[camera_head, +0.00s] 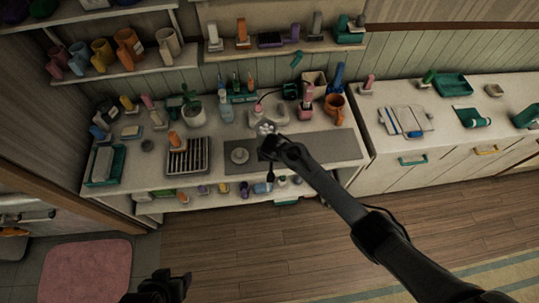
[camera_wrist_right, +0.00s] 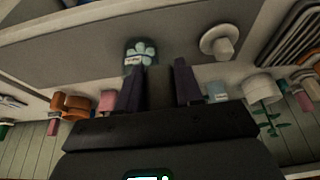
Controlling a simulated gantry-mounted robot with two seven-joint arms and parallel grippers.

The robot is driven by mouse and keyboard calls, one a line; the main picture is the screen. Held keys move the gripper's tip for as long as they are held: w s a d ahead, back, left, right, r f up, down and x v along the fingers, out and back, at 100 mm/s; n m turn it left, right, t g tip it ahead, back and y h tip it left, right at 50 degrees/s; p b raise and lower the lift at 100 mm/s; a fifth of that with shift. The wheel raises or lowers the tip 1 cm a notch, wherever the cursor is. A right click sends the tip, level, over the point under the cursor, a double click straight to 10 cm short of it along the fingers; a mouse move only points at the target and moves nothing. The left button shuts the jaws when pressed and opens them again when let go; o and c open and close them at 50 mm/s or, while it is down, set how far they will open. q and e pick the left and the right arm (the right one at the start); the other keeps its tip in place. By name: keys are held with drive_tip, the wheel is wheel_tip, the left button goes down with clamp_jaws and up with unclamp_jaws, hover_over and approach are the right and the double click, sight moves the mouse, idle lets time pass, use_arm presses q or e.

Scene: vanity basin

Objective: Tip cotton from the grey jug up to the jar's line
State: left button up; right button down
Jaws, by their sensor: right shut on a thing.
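Most of the jug's shape is hidden. Pale cotton pieces (camera_wrist_right: 140,50) show in a small container with a white label, just beyond the fingers; I cannot tell whether it is the jar or the jug. White cotton (camera_head: 266,128) also shows just behind the gripper in the head view. The jar's line cannot be made out. My left gripper (camera_head: 167,286) is low at the front; its jaws are unclear.
A pale round-topped item (camera_head: 240,155) stands on the dark mat (camera_head: 325,150), left of the gripper. A slatted rack (camera_head: 188,157) and potted plant (camera_head: 193,112) are further left. An orange mug (camera_head: 335,106) and pink item (camera_head: 305,103) stand behind right. The mat's right side is clear.

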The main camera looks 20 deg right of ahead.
drive_tip(key=shift+f+b, duration=0.95)
drive_tip(key=shift+f, duration=0.55)
drive_tip(key=shift+a+r+p, duration=0.1)
drive_tip(key=shift+r+p, duration=0.15)
drive_tip(key=shift+p, duration=0.15)
drive_tip(key=shift+a+r+m+y+p, duration=0.15)
drive_tip(key=shift+a+y+p, duration=0.05)
drive_tip(key=shift+y+p, duration=0.25)
drive_tip(key=shift+a+r+m+y+p, duration=0.15)
drive_tip(key=shift+y+p, duration=0.15)
drive_tip(key=shift+y, duration=0.25)
drive_tip(key=shift+a+f+y, duration=0.1)
drive_tip(key=shift+a+y, duration=0.05)
drive_tip(key=shift+y, duration=0.35)
drive_tip(key=y, duration=0.1)
drive_tip(key=a+t+y, duration=0.1)
drive_tip(key=y, duration=0.1)
drive_tip(key=r+m+y, duration=0.1)
drive_tip(key=y, duration=0.1)
drive_tip(key=shift+w+a+b, duration=0.1)
drive_tip(key=shift+a+b, duration=0.05)
drive_tip(key=shift+b, duration=0.15)
